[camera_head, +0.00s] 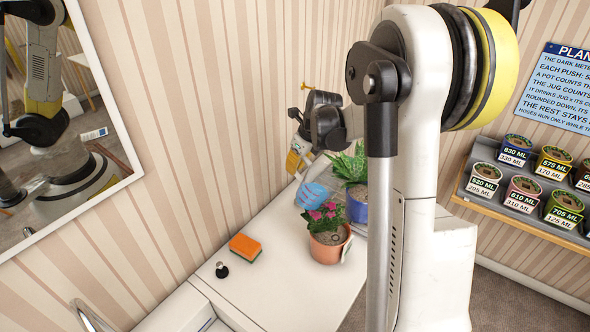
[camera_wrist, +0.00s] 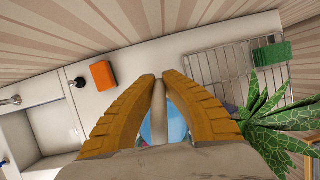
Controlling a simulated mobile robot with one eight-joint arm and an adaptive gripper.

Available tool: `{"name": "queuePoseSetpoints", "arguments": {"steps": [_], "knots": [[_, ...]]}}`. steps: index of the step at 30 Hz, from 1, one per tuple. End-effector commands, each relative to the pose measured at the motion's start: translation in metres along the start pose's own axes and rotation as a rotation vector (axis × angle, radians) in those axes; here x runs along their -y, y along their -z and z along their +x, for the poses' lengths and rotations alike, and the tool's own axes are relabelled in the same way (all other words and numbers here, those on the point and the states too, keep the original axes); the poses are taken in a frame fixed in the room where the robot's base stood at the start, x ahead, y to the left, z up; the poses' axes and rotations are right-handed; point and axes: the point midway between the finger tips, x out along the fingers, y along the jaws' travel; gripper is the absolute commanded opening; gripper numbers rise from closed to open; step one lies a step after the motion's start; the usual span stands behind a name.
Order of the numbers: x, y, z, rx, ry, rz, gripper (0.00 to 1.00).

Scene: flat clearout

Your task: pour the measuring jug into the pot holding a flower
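The measuring jug (camera_head: 311,195) is light blue and sits just below my gripper (camera_head: 297,160) in the head view. In the wrist view, my gripper (camera_wrist: 160,82) has its two orange fingers closed around a narrow grey handle, with the blue jug (camera_wrist: 177,128) partly showing beneath. Whether the jug touches the counter is unclear. The pot holding a flower (camera_head: 327,246) is terracotta, with pink blooms (camera_head: 322,217) and a pale tag. It stands upright on the counter, nearer the head camera than the jug.
A blue pot (camera_head: 357,208) with a spiky green plant (camera_wrist: 270,120) stands close to the jug. An orange sponge (camera_head: 245,247) and a small black knob (camera_head: 221,270) are at left. The wrist view shows a ribbed drainer (camera_wrist: 225,65), a green block (camera_wrist: 272,54) and a sink (camera_wrist: 35,140).

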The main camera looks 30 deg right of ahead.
Motion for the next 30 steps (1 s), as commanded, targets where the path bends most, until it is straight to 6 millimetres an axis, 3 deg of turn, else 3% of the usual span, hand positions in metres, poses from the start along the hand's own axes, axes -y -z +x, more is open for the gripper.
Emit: {"name": "queuePoseSetpoints", "arguments": {"steps": [30], "knots": [[0.001,-0.005,-0.011,0.118,0.016,-0.002,0.0]]}}
